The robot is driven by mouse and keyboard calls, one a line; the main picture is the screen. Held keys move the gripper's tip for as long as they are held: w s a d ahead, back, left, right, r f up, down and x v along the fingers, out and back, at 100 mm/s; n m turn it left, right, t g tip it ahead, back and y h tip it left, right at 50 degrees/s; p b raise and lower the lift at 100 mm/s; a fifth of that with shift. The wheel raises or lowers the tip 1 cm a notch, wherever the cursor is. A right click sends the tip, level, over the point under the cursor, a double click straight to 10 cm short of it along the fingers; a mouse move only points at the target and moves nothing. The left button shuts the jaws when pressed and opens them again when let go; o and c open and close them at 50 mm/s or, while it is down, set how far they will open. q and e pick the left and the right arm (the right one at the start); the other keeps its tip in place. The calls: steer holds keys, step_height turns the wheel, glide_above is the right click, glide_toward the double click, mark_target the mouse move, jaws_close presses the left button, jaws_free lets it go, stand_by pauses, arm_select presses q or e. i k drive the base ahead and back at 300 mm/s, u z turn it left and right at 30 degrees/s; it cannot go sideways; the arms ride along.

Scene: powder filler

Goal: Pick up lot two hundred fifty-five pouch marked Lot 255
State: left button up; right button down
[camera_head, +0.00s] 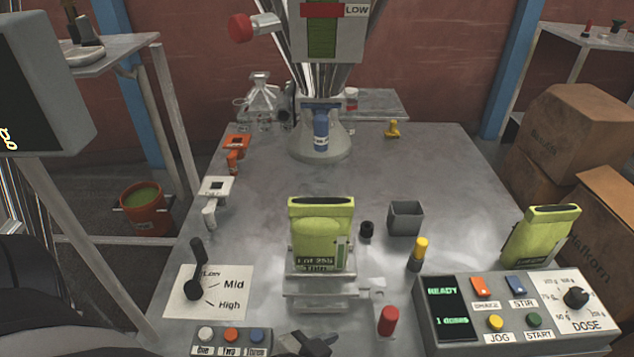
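A lime-green pouch (318,229) stands upright in a metal holder (321,287) at the middle front of the table. The dark label low on its front reads Lot 255. A second lime-green pouch (543,235) stands tilted behind the control box at the right, and I cannot read a label on it. My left arm comes in along the bottom left edge. Its dark gripper (306,343) is at the bottom edge, in front of and below the holder, apart from the pouch. Its fingers are too cut off to judge. My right gripper is not in view.
A control box (433,339) with buttons and a dose dial fills the front right. A lever plate (238,292) is left of the holder. A red cap (388,320), a yellow-topped peg (419,252) and a grey cup (405,218) stand right of it. The table's middle is clear.

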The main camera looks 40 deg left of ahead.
mark_target(321, 227)
steer(key=u, duration=0.75)
steer(key=k, duration=0.6)
steer(key=z, duration=0.8)
steer(key=k, duration=0.35)
steer(key=u, duration=1.5)
steer(key=i, duration=1)
steer(key=u, duration=0.15)
